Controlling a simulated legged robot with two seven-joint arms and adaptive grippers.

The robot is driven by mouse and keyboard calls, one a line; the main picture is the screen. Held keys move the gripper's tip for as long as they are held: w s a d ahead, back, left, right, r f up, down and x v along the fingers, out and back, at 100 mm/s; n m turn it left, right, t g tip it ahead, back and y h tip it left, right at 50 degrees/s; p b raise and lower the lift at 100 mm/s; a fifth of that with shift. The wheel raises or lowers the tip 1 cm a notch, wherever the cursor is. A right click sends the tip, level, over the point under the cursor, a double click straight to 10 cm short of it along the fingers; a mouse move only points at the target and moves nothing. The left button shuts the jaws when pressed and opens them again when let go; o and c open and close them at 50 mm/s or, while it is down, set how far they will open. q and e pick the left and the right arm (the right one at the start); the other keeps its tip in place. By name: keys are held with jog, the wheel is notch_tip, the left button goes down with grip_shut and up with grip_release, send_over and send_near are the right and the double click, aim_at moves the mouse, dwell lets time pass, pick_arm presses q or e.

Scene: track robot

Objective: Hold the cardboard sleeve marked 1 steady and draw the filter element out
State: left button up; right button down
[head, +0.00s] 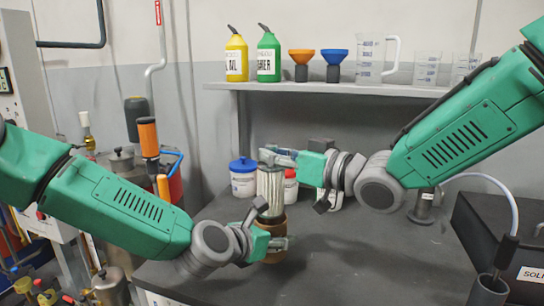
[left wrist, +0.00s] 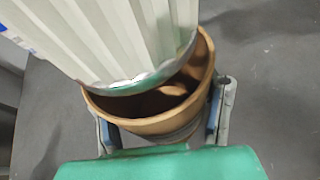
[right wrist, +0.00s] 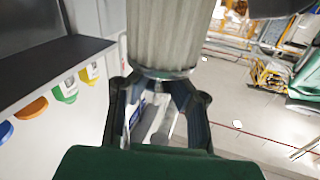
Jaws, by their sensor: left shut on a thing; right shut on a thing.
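The filter element (head: 270,188) is a pale pleated cylinder with metal end rims. It stands above the brown cardboard sleeve (head: 274,256). In the left wrist view the element (left wrist: 110,35) is tilted, its lower metal rim at the mouth of the sleeve (left wrist: 150,126), with the sleeve's dark inside showing beside it. I cannot tell whether the rim is still inside. My left gripper (head: 274,227) is shut around the sleeve. My right gripper (head: 272,157) is shut on the element's top end; the right wrist view shows the metal end rim (right wrist: 163,73) between the fingers. No mark 1 is visible.
White jars with blue (head: 243,178) and red lids stand close behind the element. A shelf (head: 340,89) above holds bottles, funnels and clear jugs. A black box (head: 490,225) is at the right. The grey worktop (head: 370,255) is clear at the front right.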

pick_arm(q)
jog(key=shift+r, duration=0.15)
jog(key=o, duration=1.4)
jog(key=shift+c, duration=0.2)
